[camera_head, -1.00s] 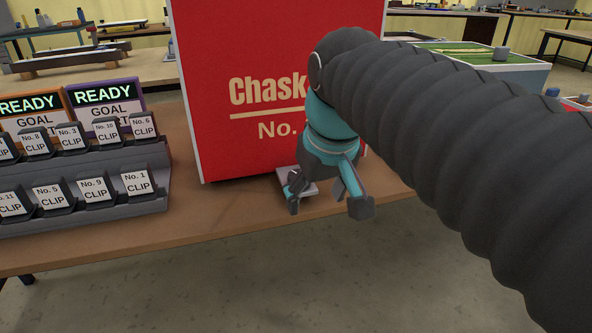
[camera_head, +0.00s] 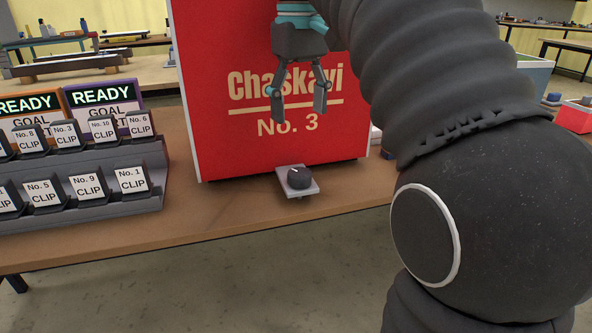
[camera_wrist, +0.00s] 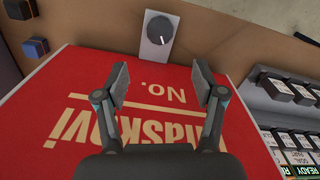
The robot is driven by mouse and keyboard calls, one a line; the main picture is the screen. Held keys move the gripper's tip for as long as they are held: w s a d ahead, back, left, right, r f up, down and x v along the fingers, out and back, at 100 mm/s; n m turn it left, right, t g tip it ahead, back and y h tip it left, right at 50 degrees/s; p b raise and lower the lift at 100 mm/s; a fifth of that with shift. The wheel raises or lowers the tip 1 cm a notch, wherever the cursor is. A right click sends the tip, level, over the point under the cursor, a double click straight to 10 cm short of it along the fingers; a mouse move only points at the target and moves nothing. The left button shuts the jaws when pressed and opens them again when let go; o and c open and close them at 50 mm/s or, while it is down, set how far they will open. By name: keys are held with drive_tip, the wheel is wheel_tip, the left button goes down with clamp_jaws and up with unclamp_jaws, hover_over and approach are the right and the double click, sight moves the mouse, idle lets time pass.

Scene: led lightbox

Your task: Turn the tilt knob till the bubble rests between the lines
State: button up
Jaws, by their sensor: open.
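A dark round knob (camera_head: 299,177) with a light pointer mark sits on a small pale plate (camera_head: 313,190) at the table's front edge, before the red box. In the wrist view the knob (camera_wrist: 159,28) shows at the top middle, its plate (camera_wrist: 155,58) below it. My gripper (camera_head: 299,117) is open and empty, pointing down in front of the red box, above the knob and apart from it. In the wrist view its fingers (camera_wrist: 162,90) are spread over the red box, short of the knob. No bubble or lines can be seen in either view.
The red box (camera_head: 335,150) marked "Chaskavi No. 3" stands right behind the knob. A grey rack (camera_head: 110,198) of several labelled clips and READY displays (camera_head: 103,96) stand at the left. Bare tabletop (camera_head: 225,205) lies between rack and knob.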

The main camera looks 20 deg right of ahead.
sight(299, 172)
wheel_tip(299, 172, down, 12)
drive_tip(key=b, duration=0.3)
drive_tip(key=shift+r, duration=0.1)
drive_tip(key=c, duration=1.1)
